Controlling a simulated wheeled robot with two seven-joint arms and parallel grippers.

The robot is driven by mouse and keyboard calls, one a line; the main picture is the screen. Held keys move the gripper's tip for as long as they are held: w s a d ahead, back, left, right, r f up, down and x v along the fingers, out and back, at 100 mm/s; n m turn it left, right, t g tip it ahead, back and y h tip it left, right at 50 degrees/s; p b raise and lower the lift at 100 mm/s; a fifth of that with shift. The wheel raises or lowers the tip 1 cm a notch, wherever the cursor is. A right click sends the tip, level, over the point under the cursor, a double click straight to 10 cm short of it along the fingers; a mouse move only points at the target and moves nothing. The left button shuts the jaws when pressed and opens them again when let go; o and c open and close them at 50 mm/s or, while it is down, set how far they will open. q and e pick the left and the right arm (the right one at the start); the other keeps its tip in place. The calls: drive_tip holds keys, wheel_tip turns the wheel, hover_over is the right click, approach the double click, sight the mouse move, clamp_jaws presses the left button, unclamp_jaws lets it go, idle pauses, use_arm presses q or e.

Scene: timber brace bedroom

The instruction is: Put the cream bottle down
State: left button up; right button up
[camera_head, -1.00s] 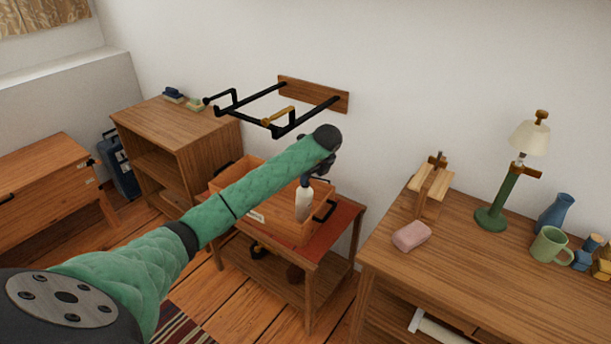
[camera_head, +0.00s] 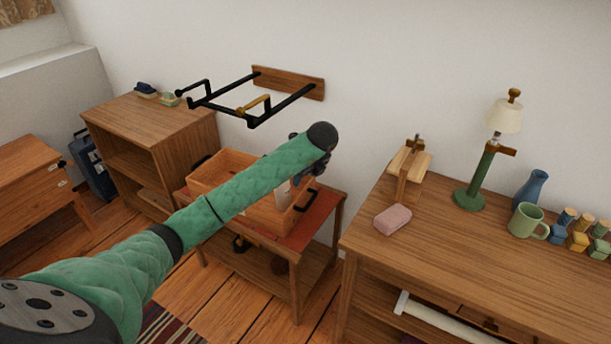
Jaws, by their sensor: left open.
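The cream bottle (camera_head: 283,193) shows as a pale upright shape at the right part of the orange wooden crate (camera_head: 267,217). My left forearm hides much of it, and I cannot tell exactly what its base rests on. The crate stands on the red top of a small wooden side table (camera_head: 322,208). My left gripper (camera_head: 311,176) is dark and open, just right of and above the bottle, partly hidden by my own wrist. It looks apart from the bottle. My right gripper is not in view.
A black wall rack (camera_head: 285,107) juts out above the crate. A desk at right (camera_head: 440,240) holds a pink block (camera_head: 393,219), a wooden stand (camera_head: 408,172), a lamp (camera_head: 478,190), a green mug (camera_head: 527,221) and a blue vase (camera_head: 531,189). A shelf cabinet (camera_head: 150,130) stands left.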

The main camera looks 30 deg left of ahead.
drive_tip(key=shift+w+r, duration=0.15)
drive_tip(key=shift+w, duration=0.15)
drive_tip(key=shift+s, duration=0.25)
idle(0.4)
